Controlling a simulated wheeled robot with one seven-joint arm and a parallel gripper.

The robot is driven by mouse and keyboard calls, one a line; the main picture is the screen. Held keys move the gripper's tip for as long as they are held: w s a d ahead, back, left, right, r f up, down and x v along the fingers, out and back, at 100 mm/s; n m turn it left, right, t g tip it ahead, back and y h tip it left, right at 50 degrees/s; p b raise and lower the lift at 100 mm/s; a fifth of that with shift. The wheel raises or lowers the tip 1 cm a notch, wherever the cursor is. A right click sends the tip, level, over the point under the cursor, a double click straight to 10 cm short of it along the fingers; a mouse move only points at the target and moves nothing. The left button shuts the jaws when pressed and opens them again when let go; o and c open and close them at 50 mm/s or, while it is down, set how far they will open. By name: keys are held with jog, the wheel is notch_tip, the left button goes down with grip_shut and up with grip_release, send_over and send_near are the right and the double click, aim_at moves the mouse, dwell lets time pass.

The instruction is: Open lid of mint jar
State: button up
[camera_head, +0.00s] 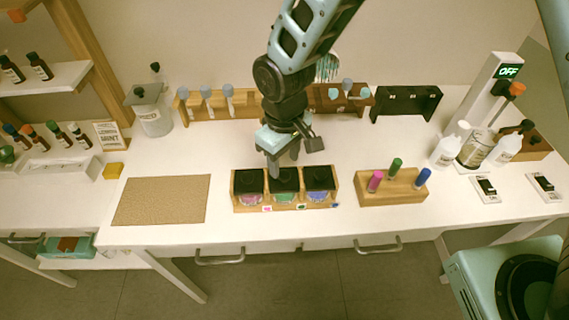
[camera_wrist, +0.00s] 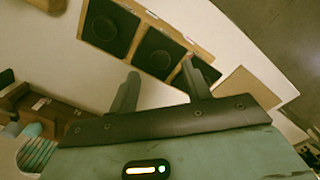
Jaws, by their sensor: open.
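A wooden holder (camera_head: 287,208) at the front middle of the table holds a row of three jars with black square lids: a pink one (camera_head: 249,186), a green one (camera_head: 285,184) and a blue one (camera_head: 319,184). I cannot read which is the mint jar; their lids look closed. My gripper (camera_head: 284,163) is open and empty, pointing down just behind and above the green jar. In the wrist view my gripper (camera_wrist: 163,78) has its fingers apart, with black lids (camera_wrist: 110,26) beyond them. The lid at the row's right end is partly hidden by a finger.
A cork mat (camera_head: 161,200) lies left of the jars. A wooden block with coloured-top vials (camera_head: 393,188) stands right. Racks line the back, with a grey-lidded jar (camera_head: 152,112) at back left. A small MINT sign (camera_head: 109,135) stands farther left.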

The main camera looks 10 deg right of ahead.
aim_at(284, 174)
jog(key=shift+f+p, duration=0.35)
jog(key=shift+f, duration=1.55)
grip_shut()
jog(key=shift+w+r, duration=0.1)
